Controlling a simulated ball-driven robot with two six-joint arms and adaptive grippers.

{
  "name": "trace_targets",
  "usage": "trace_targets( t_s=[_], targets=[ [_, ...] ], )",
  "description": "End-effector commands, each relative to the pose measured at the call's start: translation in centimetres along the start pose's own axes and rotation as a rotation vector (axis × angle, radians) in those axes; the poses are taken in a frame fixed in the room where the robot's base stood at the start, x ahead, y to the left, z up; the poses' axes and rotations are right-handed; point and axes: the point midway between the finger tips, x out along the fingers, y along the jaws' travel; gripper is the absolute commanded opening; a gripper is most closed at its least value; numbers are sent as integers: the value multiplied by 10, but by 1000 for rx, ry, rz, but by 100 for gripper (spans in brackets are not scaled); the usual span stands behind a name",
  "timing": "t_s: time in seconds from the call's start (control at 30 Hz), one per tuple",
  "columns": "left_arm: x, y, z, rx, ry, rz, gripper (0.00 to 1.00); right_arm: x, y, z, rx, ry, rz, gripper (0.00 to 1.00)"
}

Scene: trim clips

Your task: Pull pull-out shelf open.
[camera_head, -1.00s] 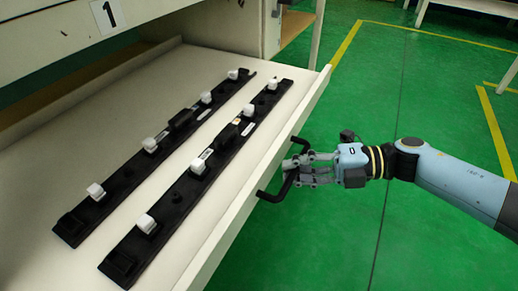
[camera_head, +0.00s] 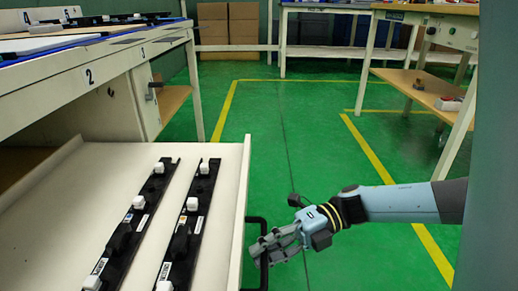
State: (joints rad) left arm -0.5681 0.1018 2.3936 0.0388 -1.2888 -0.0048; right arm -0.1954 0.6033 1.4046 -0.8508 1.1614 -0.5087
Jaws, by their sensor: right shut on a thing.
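The pull-out shelf (camera_head: 228,176) is a cream tray standing well out from the workbench at the lower left. A black handle (camera_head: 257,221) is fixed on its right-hand front edge. My right gripper (camera_head: 259,253) comes in from the right and is shut on this handle. The gripper fingers hide part of the handle. Two black trim strips (camera_head: 150,194) (camera_head: 206,184) with white clips lie on the shelf; their near ends are cut off by the picture edge. My left gripper is not in view.
The workbench (camera_head: 143,62) with number labels stands at the left. Green floor (camera_head: 285,130) with yellow lines is free to the right of the shelf. Another bench (camera_head: 437,82) stands at the right, and cardboard boxes (camera_head: 228,28) stand at the back.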

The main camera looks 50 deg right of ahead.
Motion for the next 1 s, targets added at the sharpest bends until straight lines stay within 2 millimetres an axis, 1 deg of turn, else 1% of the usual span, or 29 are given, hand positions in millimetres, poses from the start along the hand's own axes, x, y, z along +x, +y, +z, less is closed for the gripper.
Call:
trace_targets(
  t_s=[0.03,0.13,0.17,0.2,0.37,0.4,0.63,0.73,0.87,1.0],
  targets=[
    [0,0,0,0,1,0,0,-3,0,-1,5,7,-1,0],
    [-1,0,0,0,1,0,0,-3,0,-2,5,8,-2,0],
    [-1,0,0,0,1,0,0,-3,0,-2,6,8,-2,8],
    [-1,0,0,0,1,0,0,-3,0,-2,6,8,-2,13],
    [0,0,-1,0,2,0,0,-2,0,-1,4,6,-2,34],
    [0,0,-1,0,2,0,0,-2,0,-1,4,6,-2,36],
    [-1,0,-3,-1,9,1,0,-2,0,-1,3,4,-3,36],
    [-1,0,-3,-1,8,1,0,-8,-1,-1,4,5,-4,36],
    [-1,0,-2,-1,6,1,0,-30,-2,-1,4,5,-9,36],
    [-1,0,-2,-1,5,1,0,-63,-2,-1,6,4,-10,36]
  ],
)
